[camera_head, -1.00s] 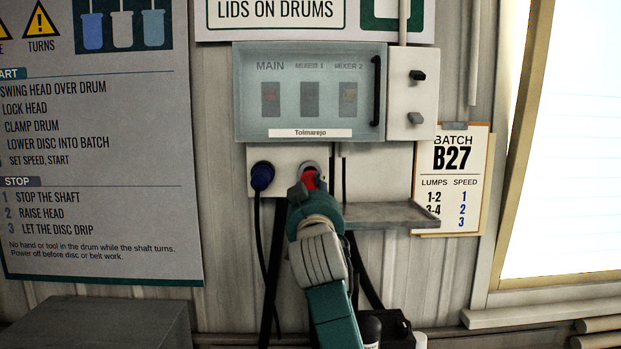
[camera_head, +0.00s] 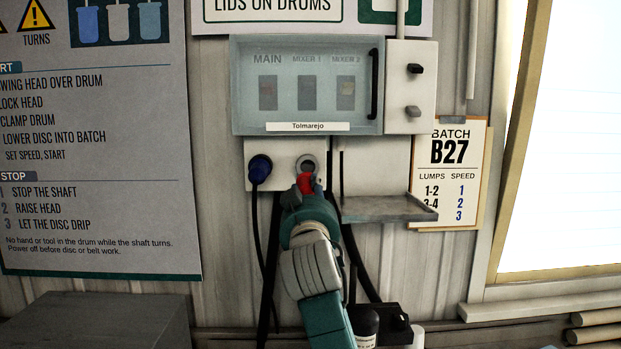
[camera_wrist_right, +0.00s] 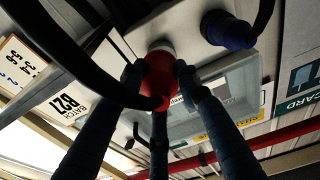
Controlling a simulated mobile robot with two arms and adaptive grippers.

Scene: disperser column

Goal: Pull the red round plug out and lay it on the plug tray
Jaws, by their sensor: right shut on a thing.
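The red round plug (camera_head: 305,183) is between the fingers of my right gripper (camera_head: 305,186), which is shut on it. The plug shows just below and in front of the grey round socket (camera_head: 307,163), whose opening is now visible above it. In the right wrist view the red plug (camera_wrist_right: 160,78) is held between the dark fingers, with a pale ring at its far end; any remaining gap to the panel is hard to judge there. The plug tray (camera_head: 388,210), a grey shelf on the wall, is right of the gripper and is empty. My left gripper is not in view.
A blue plug (camera_head: 260,169) with a dark cable sits in the socket to the left. A clear-fronted switch box (camera_head: 307,110) is above. Dark cables hang beside my right arm. A batch card (camera_head: 452,175) hangs behind the tray's right end.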

